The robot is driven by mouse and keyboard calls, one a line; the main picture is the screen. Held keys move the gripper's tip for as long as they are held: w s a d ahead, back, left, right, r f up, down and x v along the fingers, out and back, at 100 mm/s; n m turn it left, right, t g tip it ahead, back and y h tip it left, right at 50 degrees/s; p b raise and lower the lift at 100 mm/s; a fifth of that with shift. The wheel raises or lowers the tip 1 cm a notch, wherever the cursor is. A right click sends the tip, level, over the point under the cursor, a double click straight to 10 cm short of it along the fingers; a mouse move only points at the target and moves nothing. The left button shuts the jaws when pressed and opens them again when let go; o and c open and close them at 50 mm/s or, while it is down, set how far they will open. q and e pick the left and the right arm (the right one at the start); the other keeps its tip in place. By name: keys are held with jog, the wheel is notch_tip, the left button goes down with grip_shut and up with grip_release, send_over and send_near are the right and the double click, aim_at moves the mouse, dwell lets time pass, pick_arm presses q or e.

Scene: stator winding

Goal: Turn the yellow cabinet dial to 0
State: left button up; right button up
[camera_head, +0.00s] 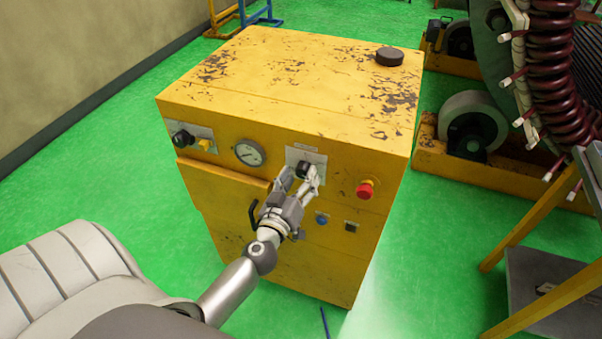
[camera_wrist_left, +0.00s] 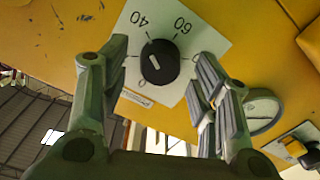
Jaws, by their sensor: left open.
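The yellow cabinet (camera_head: 270,110) stands in the middle of the head view, with a black dial (camera_head: 303,168) on a pale plate on its front. In the left wrist view the same black dial (camera_wrist_left: 159,62) shows on its white scale plate (camera_wrist_left: 202,38), turned round in the picture, with 40 and 60 readable. A short white mark on the knob slants toward the picture's upper left and lower right. My left gripper (camera_head: 299,178) is open at the dial, its fingers on either side of the knob; I cannot tell whether they touch it. The right gripper is not in view.
On the cabinet front are a gauge (camera_head: 249,153), a black switch (camera_head: 182,139) at left, a red button (camera_head: 365,189) and a blue button (camera_head: 321,219). A dark round cap (camera_head: 389,56) sits on top. A coil machine stands at right.

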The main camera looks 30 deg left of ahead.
pick_arm(q)
jog(key=shift+w+a, duration=0.15)
jog(key=shift+w, duration=0.45)
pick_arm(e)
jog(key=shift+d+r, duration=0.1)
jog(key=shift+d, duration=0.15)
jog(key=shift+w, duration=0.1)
pick_arm(q)
jog(key=c, duration=1)
jog(key=shift+c, duration=0.2)
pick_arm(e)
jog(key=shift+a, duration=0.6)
